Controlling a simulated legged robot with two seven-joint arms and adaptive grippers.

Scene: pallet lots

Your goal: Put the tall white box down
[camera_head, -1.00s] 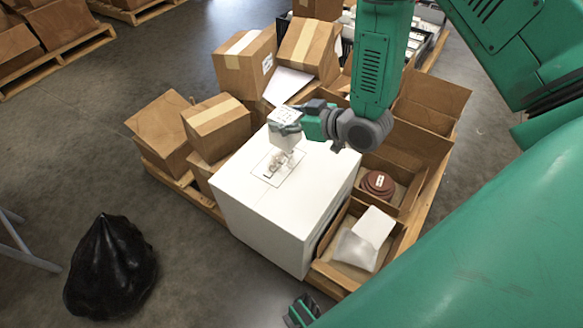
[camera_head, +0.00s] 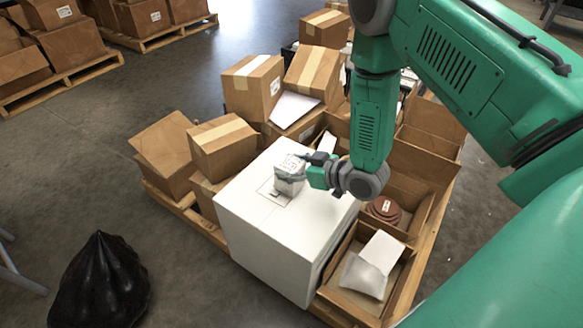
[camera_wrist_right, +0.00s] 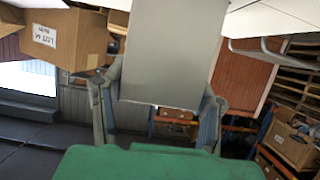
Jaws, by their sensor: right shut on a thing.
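The tall white box (camera_head: 289,175) is a small white carton with print on its top. It is upright at the printed square on top of a large white box (camera_head: 265,249); I cannot tell whether it touches that surface. My right gripper (camera_head: 301,172) comes from the right and is shut on it. In the right wrist view the carton (camera_wrist_right: 172,45) is a plain grey-white face between the two fingers (camera_wrist_right: 160,105). The carton hides part of the printed square. My left gripper is not in view.
Brown cartons (camera_head: 222,146) crowd the pallet's left and back. An open carton (camera_head: 345,304) with a white packet (camera_head: 363,276) and another with a reddish-brown coil (camera_head: 383,209) stand right of the large box. A black bag (camera_head: 100,283) lies on the floor at the lower left.

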